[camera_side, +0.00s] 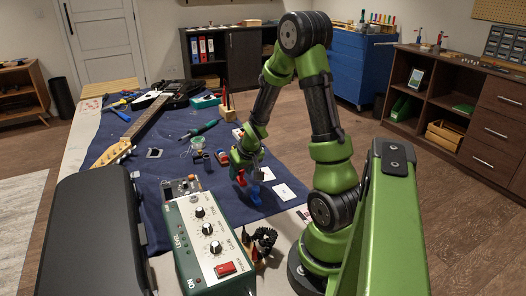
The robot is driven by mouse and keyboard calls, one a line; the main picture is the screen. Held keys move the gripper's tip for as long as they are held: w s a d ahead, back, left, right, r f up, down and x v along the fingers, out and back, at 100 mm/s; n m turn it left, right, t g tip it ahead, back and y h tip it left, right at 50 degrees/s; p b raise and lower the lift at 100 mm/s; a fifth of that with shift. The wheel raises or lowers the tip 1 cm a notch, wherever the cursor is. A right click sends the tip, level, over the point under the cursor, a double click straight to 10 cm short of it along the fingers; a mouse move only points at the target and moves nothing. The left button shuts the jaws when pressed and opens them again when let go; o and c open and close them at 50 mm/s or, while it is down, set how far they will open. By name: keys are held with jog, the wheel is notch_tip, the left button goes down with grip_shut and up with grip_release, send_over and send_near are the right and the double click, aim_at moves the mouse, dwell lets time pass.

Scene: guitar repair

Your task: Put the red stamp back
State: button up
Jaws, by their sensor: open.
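My gripper (249,180) points down low over the blue mat (182,208), near the mat's right side. It is open. A small red piece (240,178), which looks like the red stamp, shows at the left of the fingers. I cannot tell whether it touches them. A small blue piece (256,193) stands just below and to the right of the fingers. Another small red item (222,157) lies a little farther back to the left. The fingers partly hide what is directly under them.
White cards (284,191) lie right of the gripper. A green control box (208,240) with knobs and a black case (98,235) fill the front. A guitar (140,122) lies at the back left. Pens stand in a holder (227,108) behind. Small parts lie mid-mat.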

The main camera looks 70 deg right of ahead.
jog(key=v, duration=1.1)
jog(key=s+a+r+n+t+y, duration=0.1)
jog(key=a+r, duration=0.3)
jog(key=a, duration=0.4)
jog(key=s+a+r+n+t+y, duration=0.1)
jog(key=a+r+y, duration=0.1)
jog(key=a, duration=0.6)
jog(key=s+a+r+n+t+y, duration=0.1)
jog(key=a+r+y, duration=0.1)
jog(key=a+r, duration=0.3)
jog(key=a, duration=0.4)
jog(key=shift+r, duration=0.35)
jog(key=shift+w, duration=0.1)
